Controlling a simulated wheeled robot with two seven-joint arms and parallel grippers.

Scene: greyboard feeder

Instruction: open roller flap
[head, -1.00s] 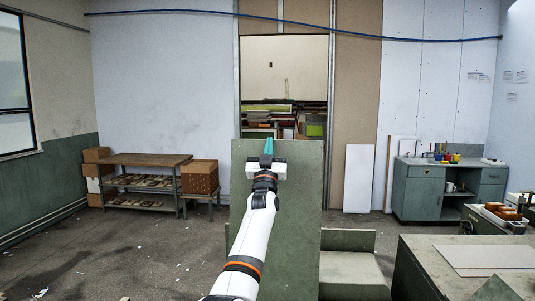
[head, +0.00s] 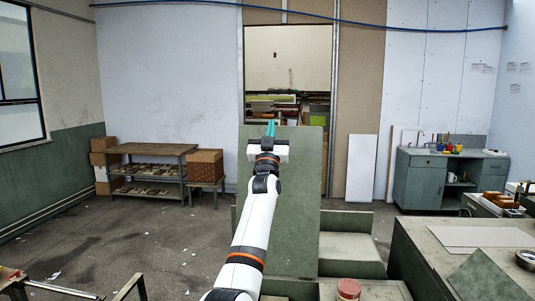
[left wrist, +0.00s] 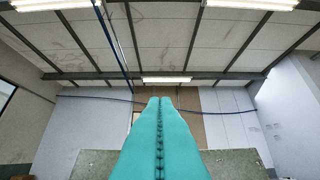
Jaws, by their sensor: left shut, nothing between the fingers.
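A large flat green panel (head: 300,200), which looks like the roller flap, stands steeply upright in the middle of the head view. My left gripper (head: 270,130) is at its upper left part, by the top edge, with its teal fingers pointing up and away. The fingers are shut with nothing between them. In the left wrist view the teal fingers (left wrist: 159,105) lie side by side, and the panel's top edge (left wrist: 238,163) shows on both sides below them. I cannot tell whether the gripper touches the panel. My right gripper is not in view.
A green bench (head: 440,262) with a pale board (head: 482,236) stands at the right. A red-topped can (head: 348,289) is at the bottom. A wooden table (head: 150,150) and cardboard boxes (head: 205,168) are at the back left. The floor at left is mostly clear.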

